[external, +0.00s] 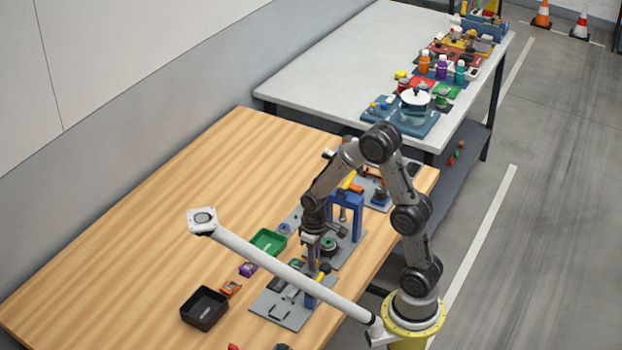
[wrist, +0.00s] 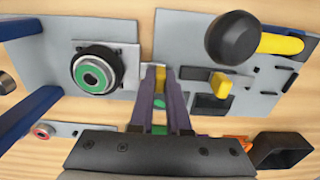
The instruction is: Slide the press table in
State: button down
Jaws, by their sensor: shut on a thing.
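The blue press frame (external: 350,205) stands on a grey base plate on the wooden table.
A grey plate (external: 283,312) with clamps, one with a black knob (wrist: 232,38) and yellow lever, lies close to my gripper. A black bin (external: 204,308), a green tray (external: 268,240) and small orange and purple parts lie left. The wooden table's left side is clear.

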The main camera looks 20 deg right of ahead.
jog(key=w+d, duration=0.6)
jog(key=w, duration=0.1)
jog(key=shift+d+r, duration=0.1)
jog(key=shift+d, duration=0.2)
jog(key=c, duration=0.9)
grip_release()
jog(key=shift+s, duration=0.1)
notch_tip(320, 180, up, 14)
jog(key=shift+f, duration=0.1)
